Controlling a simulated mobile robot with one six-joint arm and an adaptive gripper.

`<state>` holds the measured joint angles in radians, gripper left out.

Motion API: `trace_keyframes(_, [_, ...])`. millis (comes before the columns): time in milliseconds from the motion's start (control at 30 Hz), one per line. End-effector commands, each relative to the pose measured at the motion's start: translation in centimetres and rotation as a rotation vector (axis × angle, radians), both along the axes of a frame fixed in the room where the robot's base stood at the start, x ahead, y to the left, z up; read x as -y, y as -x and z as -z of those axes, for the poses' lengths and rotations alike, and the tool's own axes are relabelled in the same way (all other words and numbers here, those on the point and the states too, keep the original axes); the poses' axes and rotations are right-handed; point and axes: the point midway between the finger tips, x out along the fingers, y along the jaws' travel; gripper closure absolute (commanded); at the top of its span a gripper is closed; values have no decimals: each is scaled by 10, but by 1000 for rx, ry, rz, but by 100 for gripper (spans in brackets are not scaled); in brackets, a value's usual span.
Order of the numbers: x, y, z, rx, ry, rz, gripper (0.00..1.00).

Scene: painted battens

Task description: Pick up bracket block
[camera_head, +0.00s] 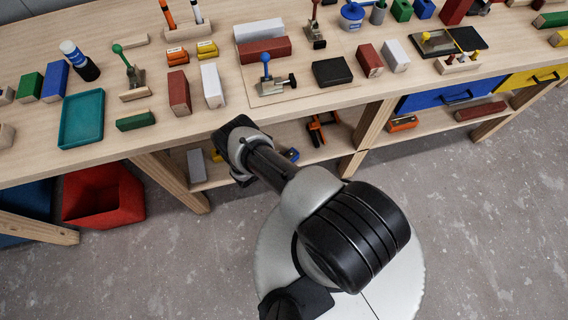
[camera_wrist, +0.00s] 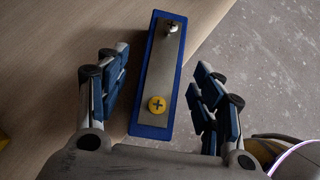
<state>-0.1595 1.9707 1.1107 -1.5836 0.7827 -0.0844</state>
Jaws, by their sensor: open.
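The bracket block (camera_wrist: 155,75) is a long blue block with a grey metal plate on top, a yellow cross-head screw at its near end and a silvery screw at its far end. In the wrist view it lies between the two fingers of my gripper (camera_wrist: 160,82), close to the edge of a wooden surface (camera_wrist: 65,45). My gripper is open, with blue-padded fingers on both sides of the block and a visible gap on each side. In the head view my arm hides the gripper, and I cannot make out the block for certain there.
The workbench top (camera_head: 225,105) is crowded with blocks, clamps and tools. A lower shelf below it holds an orange-and-black tool (camera_head: 322,128) and other items. A red bin (camera_head: 103,194) stands on the floor at left. Bare concrete floor (camera_head: 480,210) is free at right.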

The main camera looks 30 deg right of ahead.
Motion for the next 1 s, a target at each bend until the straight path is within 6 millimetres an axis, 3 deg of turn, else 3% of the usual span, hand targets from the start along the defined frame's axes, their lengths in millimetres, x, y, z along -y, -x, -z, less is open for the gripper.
trace_keyframes(133, [17, -2, 21, 0, -1, 3, 39])
trace_keyframes(400, [21, -4, 22, 0, -1, -1, 39])
trace_keyframes(1000, [21, -4, 22, 0, -1, 0, 78])
